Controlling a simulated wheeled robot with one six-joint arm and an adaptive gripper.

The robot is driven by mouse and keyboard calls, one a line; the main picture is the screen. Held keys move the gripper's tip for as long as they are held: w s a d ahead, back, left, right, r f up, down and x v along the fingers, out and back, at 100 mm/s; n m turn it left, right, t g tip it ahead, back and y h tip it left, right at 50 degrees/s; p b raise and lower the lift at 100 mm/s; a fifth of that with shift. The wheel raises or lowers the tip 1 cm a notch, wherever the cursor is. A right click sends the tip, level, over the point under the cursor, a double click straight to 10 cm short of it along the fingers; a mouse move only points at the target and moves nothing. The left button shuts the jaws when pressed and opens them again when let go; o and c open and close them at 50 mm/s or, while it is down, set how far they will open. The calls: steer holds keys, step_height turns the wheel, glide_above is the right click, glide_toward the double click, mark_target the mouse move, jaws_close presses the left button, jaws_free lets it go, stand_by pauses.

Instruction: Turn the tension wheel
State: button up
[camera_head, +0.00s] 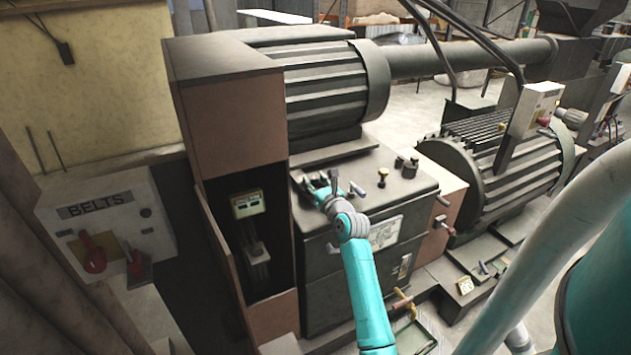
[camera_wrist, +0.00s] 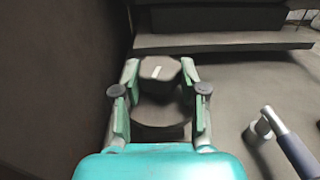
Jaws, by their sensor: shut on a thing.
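The tension wheel (camera_wrist: 158,72) is a dark round knob with a small white mark, on the machine's top in the wrist view. My gripper (camera_wrist: 160,90) has one finger on each side of it and is shut on it. In the head view my gripper (camera_head: 322,187) reaches down onto the left part of the dark machine top. The wheel is mostly hidden by my gripper there.
More small controls (camera_head: 405,166) stand on the machine top (camera_head: 370,185). A large ribbed motor (camera_head: 325,85) rises behind. A BELTS panel (camera_head: 105,225) is at left, and an open cabinet (camera_head: 250,215) is beside the machine.

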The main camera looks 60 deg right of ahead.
steer(key=shift+m+g+h, duration=0.7)
steer(key=shift+h, duration=0.2)
steer(key=o, duration=1.1)
steer(key=shift+o, duration=0.2)
steer(key=shift+a, duration=0.1)
steer(key=v, duration=1.1)
steer(key=shift+s+a, duration=0.3)
